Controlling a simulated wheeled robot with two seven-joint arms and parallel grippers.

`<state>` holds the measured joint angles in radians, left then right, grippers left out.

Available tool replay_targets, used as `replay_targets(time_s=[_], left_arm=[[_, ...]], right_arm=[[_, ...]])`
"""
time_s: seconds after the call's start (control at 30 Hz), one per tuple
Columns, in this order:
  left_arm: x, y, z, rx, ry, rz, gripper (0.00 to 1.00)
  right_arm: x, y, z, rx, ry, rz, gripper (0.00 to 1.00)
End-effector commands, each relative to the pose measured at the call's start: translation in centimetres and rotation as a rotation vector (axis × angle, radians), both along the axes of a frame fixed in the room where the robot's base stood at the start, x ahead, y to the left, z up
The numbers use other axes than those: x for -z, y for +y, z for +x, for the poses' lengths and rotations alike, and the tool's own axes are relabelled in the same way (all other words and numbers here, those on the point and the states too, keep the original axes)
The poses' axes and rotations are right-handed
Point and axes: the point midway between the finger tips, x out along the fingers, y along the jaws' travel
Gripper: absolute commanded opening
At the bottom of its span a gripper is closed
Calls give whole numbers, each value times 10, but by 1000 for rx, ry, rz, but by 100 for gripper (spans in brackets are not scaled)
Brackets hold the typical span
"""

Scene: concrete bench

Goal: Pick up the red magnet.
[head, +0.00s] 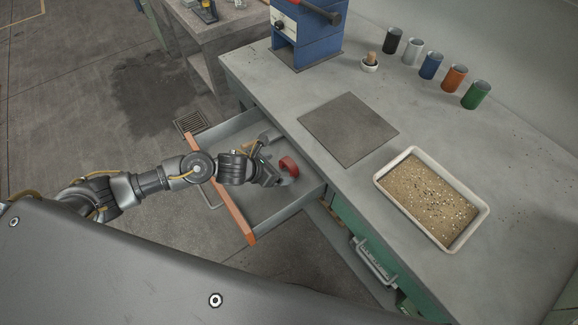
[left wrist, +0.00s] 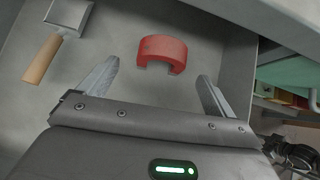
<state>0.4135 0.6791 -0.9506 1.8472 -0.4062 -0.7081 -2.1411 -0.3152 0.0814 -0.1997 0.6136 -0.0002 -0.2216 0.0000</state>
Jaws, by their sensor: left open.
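The red magnet (head: 289,165) is a thick red horseshoe shape lying on the floor of the open drawer (head: 231,131). In the left wrist view the magnet (left wrist: 162,52) lies beyond my fingertips, roughly midway between them, with its open side toward me. My left gripper (head: 279,178) is over the drawer, close to the magnet. In the left wrist view my left gripper (left wrist: 160,82) is open, its two fingers spread wide with nothing between them. My right gripper is not in view.
A scoop with a wooden handle (left wrist: 43,59) lies in the drawer left of the magnet. The drawer's orange front (head: 236,212) faces my side. The bench (head: 290,97) edge rises beside the drawer. A tray of grit (head: 480,204), a blue press (head: 312,40) and several cans stand on the bench.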

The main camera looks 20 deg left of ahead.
Motion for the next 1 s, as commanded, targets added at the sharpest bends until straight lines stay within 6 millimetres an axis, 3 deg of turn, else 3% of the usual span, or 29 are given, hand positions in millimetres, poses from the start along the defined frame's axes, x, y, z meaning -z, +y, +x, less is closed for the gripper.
replay_targets(time_s=[0.27, 0.7, 0.97, 1.0], left_arm=[[9, -7, 8, 1, -1, -1, 91], [42, -28, 36, 2, 0, -1, 91], [44, -29, 38, 4, 0, -1, 91], [44, -29, 38, 4, 0, -1, 87]], right_arm=[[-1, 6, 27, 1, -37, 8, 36], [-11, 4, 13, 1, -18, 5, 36], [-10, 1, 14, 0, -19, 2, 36], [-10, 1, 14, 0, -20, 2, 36]])
